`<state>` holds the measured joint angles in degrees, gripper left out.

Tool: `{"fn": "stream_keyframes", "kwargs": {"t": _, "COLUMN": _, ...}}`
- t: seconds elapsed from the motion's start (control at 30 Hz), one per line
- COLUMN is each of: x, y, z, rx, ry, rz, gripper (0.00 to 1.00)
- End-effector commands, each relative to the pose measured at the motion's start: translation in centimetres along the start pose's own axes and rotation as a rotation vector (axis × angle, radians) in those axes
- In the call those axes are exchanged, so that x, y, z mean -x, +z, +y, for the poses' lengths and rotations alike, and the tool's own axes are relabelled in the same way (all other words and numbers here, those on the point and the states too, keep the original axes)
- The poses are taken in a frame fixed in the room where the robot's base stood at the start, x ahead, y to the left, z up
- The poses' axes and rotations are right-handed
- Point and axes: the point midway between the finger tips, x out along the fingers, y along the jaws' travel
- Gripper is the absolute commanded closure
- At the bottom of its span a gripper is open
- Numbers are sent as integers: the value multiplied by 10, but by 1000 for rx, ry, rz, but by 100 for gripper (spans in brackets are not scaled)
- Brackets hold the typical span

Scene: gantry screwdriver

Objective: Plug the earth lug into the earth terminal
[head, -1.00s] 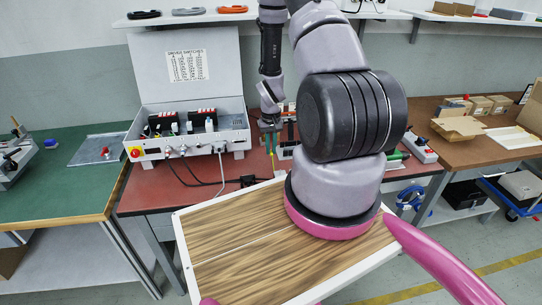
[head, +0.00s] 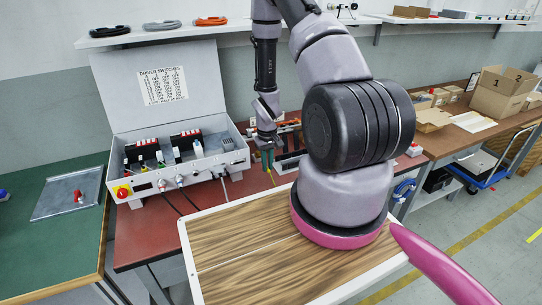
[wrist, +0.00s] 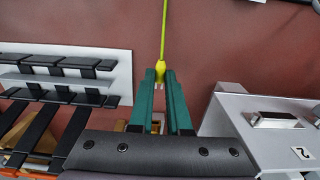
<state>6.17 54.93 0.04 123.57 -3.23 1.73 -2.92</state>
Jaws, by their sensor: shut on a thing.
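My gripper (wrist: 160,85) has green fingers, shut on the yellow-green earth lug (wrist: 160,63), in the wrist view. A thin yellow-green wire runs from the lug to the top of that view. In the head view my gripper (head: 267,158) hangs over the red bench, just right of the open grey switch box (head: 228,167); the lug is too small to make out there. Small fittings line the box's front wall, and I cannot tell which is the earth terminal.
The box's raised lid (head: 205,80) carries a printed sheet. A rack of black-handled things (wrist: 60,75) and a grey unit marked 2 (wrist: 235,105) flank my gripper in the wrist view. A wood-topped surface (head: 235,235) fills the front. A shelf (head: 180,34) runs above.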

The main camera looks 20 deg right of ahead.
Motion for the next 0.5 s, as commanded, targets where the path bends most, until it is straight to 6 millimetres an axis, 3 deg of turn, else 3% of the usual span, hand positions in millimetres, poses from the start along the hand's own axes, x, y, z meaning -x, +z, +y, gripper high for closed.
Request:
{"fn": "stream_keyframes", "kwargs": {"t": 0.17, "x": -4, "y": -4, "z": -2, "rx": 13, "ry": -1, "rz": 2, "gripper": 100}}
{"fn": "stream_keyframes", "kwargs": {"t": 0.5, "x": -4, "y": -35, "z": -3, "rx": 12, "ry": -1, "rz": 2, "gripper": 100}}
